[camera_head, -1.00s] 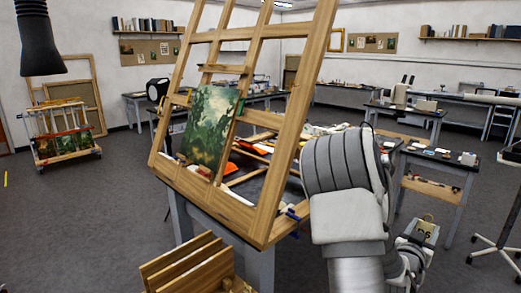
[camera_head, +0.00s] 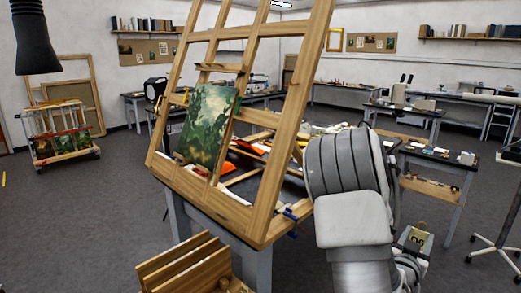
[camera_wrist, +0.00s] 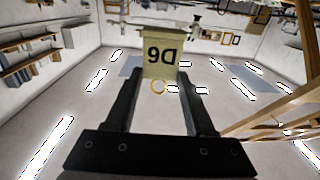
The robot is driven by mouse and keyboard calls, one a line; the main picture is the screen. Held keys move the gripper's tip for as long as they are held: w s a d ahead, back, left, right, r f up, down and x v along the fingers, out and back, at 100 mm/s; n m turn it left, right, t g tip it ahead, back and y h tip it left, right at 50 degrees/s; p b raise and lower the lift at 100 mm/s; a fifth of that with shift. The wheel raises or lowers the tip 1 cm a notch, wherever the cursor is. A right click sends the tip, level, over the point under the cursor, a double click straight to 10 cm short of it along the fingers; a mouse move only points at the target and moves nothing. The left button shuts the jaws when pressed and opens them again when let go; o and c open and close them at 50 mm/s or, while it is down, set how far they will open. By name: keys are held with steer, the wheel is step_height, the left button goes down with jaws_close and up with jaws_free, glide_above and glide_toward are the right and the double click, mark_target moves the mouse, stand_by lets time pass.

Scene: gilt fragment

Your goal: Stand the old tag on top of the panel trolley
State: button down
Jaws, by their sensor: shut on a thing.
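The old tag (camera_wrist: 158,65) is a cream tag marked D6 with a ring at one end. It appears upside down in the wrist view, which has the room inverted. My gripper (camera_wrist: 157,78) is shut on the tag, one dark finger along each side. In the head view the tag (camera_head: 419,238) shows small at the lower right, ring upward, beyond my arm; the fingers are hard to make out there. The panel trolley (camera_head: 68,153) stands far left on the floor, a low wheeled frame with upright dividers and painted panels. My gripper is far from it.
A large wooden easel (camera_head: 270,180) with a green painting (camera_head: 208,125) stands centrally over a table. A slatted wooden rack (camera_head: 185,265) is in front. Open grey floor (camera_head: 90,220) lies at left, before the trolley. Worktables (camera_head: 440,160) stand at right.

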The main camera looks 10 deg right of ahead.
steer(key=w+a+f+n+t+y+b, duration=0.2)
steer(key=a+f, duration=0.4)
steer(key=a, duration=0.6)
steer(key=w+a+f+n+t+y+b, duration=0.2)
steer(key=w+a+f+n+y, duration=0.3)
steer(key=a, duration=0.7)
steer(key=w+a+f+n+t+y+b, duration=0.2)
steer(key=a+f+y, duration=0.5)
steer(key=a, duration=0.5)
steer(key=shift+w+a+f+n+t, duration=0.35)
steer(key=shift+w+f+n+t, duration=0.25)
steer(key=shift+w+f+n, duration=0.2)
steer(key=shift+a, duration=0.1)
